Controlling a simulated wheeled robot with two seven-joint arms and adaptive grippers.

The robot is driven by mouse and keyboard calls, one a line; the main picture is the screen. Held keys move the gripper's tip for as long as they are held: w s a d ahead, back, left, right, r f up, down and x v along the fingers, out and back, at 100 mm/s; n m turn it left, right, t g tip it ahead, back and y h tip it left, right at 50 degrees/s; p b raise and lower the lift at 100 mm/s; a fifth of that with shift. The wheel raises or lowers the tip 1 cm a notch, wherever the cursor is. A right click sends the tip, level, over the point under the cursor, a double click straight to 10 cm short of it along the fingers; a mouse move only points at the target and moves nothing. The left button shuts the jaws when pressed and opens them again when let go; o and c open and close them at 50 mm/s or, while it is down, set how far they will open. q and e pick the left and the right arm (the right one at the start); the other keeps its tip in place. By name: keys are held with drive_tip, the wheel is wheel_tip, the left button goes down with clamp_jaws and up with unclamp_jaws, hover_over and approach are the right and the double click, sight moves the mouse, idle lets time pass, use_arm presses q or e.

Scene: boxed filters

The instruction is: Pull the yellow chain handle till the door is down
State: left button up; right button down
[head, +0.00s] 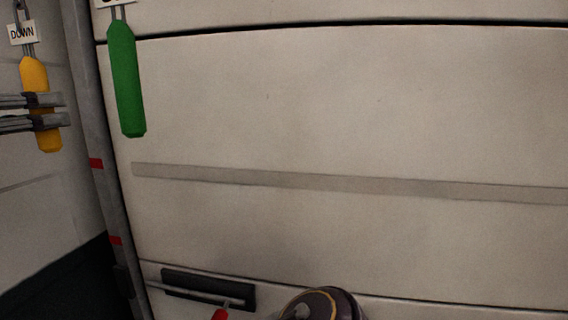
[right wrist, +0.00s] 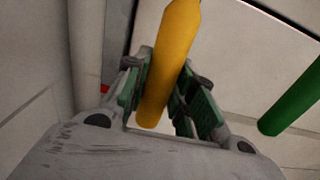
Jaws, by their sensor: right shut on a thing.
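The yellow chain handle (head: 35,75) hangs at the far left of the head view, below a white tag reading "DOWN" (head: 22,33). My right gripper (head: 52,111) is shut on the handle's lower half, its two fingers lying roughly level across it. In the right wrist view the yellow handle (right wrist: 175,45) runs between the fingers of my right gripper (right wrist: 165,80). The pale panelled door (head: 330,120) fills most of the head view, with a grey strip across it. Its bottom edge cannot be made out. My left gripper is not in view.
A green handle (head: 125,80) hangs close to the right of the yellow one, and also shows in the right wrist view (right wrist: 295,100). A grey upright rail (head: 90,130) with red marks stands between wall and door. A dark latch plate (head: 205,290) with a bar is low on the door.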

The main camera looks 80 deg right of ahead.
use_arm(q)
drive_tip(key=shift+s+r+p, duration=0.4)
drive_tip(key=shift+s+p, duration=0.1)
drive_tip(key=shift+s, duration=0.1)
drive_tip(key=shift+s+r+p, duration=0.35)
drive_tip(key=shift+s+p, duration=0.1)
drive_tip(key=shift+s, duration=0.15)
use_arm(e)
drive_tip(key=shift+a+r, duration=0.1)
drive_tip(key=shift+r, duration=1.35)
drive_tip(key=c, duration=1)
unclamp_jaws()
drive_tip(key=shift+a, duration=0.15)
drive_tip(key=o, duration=1)
drive_tip(key=shift+f, duration=0.1)
drive_tip(key=shift+c, duration=0.2)
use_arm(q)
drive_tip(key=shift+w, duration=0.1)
use_arm(e)
drive_tip(key=shift+a, duration=1.2)
use_arm(q)
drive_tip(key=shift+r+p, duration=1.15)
drive_tip(key=shift+p, duration=0.05)
use_arm(e)
approach(26, 92)
drive_tip(key=shift+a, duration=0.35)
